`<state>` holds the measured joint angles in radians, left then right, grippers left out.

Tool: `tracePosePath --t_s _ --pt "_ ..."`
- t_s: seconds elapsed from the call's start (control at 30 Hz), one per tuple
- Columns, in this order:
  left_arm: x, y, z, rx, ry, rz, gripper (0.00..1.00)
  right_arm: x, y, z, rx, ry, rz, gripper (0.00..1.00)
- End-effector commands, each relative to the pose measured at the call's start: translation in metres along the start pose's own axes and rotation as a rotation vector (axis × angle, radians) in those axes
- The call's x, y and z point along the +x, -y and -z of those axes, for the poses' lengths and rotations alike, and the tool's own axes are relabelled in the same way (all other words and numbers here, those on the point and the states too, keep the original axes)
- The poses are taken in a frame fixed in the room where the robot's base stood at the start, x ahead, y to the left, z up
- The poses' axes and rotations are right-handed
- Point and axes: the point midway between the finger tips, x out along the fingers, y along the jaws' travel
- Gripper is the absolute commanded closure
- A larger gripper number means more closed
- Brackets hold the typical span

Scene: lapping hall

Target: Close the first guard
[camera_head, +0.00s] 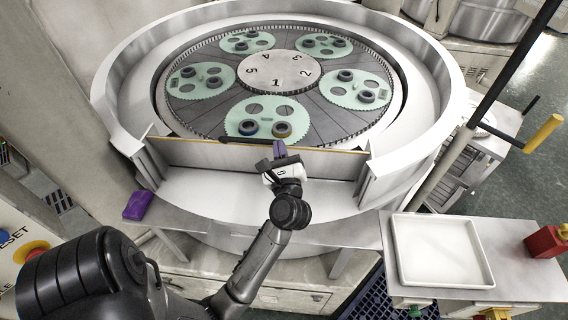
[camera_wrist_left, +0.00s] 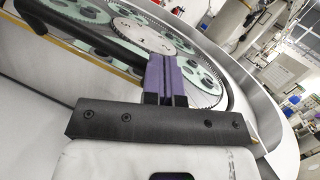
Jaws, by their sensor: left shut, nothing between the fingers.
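The guard (camera_head: 215,155) is a pale panel with a tan top edge, spanning the front gap in the machine's round wall between two metal posts. A dark bar-shaped handle (camera_head: 243,141) lies along its top; a dark bar (camera_wrist_left: 112,40) also shows in the wrist view. My left gripper (camera_head: 279,150) is at the panel's top edge, just right of the handle. Its purple fingers (camera_wrist_left: 165,76) are together with nothing between them. Whether they touch the guard or bar, I cannot tell. My right gripper is not in view.
Behind the guard, the round plate carries several green discs (camera_head: 255,117) with rings and a numbered hub (camera_head: 278,72). A purple block (camera_head: 138,205) lies on the left ledge. A white tray (camera_head: 438,250) and red block (camera_head: 546,242) stand at right. A dark pole (camera_head: 500,80) rises at right.

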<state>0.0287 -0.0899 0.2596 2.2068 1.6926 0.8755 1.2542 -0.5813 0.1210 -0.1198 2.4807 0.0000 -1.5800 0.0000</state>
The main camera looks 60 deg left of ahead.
Motion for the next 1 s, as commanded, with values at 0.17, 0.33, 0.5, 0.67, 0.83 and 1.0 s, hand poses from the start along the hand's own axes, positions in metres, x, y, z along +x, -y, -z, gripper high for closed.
tracePosePath --t_s 0.17,0.33,0.5,0.67,0.83,1.0 --pt "0.023 0.005 -0.004 -0.001 0.008 -0.004 1.0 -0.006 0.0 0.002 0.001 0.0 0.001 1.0" --pt "0.035 0.007 -0.002 0.0 0.006 -0.004 1.0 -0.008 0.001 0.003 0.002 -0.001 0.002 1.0" --pt "0.042 0.008 0.0 0.0 0.004 -0.004 1.0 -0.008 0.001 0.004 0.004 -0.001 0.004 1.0" --pt "0.044 0.008 0.003 0.002 0.0 -0.005 1.0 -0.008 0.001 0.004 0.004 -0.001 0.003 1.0" --pt "0.044 0.007 0.004 0.001 -0.002 -0.006 1.0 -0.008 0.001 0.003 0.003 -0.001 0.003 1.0" --pt "0.044 0.006 0.004 0.001 -0.002 -0.007 1.0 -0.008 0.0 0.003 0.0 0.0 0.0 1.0"
